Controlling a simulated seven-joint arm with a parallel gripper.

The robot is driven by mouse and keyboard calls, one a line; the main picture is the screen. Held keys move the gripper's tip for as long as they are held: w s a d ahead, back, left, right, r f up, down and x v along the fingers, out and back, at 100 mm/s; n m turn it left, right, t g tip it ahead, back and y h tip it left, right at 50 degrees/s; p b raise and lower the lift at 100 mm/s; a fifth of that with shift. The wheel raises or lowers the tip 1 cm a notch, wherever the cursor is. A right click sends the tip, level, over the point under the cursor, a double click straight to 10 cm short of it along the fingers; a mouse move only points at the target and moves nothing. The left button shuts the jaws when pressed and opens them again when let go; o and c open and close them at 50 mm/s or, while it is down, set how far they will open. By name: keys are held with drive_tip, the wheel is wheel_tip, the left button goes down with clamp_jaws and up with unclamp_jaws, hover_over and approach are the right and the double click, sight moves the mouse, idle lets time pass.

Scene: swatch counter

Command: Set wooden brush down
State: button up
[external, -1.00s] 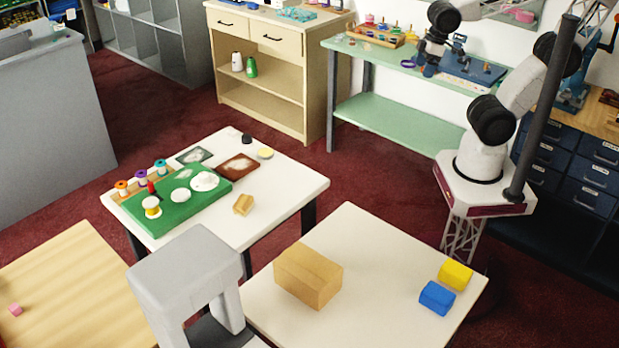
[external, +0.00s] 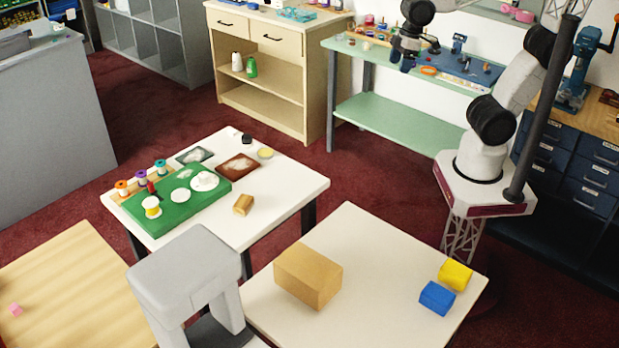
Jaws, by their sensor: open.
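My gripper (external: 406,66) is open, just above the left-middle part of the mint-green bench (external: 345,45) at the back. I see nothing held between its fingers at this size. A small orange-brown oval thing (external: 429,71) lies on the bench to the right of my gripper, by the left edge of the blue mat (external: 483,82). It may be the wooden brush, but it is too small to be sure. My gripper is apart from it in the picture and hides part of the bench behind.
A wooden tray (external: 377,37) with small bottles stands behind my gripper. A small blue device (external: 458,43) stands by the mat. White tables in front hold a green board (external: 180,211), a wooden box (external: 308,276), and yellow (external: 455,275) and blue (external: 437,298) blocks.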

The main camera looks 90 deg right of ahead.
drive_tip(key=w+a+n+y, duration=0.1)
drive_tip(key=w+a+n, duration=0.35)
drive_tip(key=w, duration=1.15)
drive_tip(key=n+y, duration=0.2)
drive_tip(key=n, duration=0.5)
approach(243, 201)
drive_tip(key=shift+w+a+f+g, duration=0.1)
drive_tip(key=shift+w+f+g, duration=0.15)
drive_tip(key=shift+f, duration=0.3)
drive_tip(key=shift+w+f+g, duration=0.15)
drive_tip(key=shift+w+f, duration=0.05)
drive_tip(key=shift+f, duration=0.35)
drive_tip(key=shift+w+a+f, duration=0.15)
drive_tip(key=shift+y, duration=0.3)
drive_tip(key=shift+x, duration=1.25)
drive_tip(key=shift+f, duration=0.15)
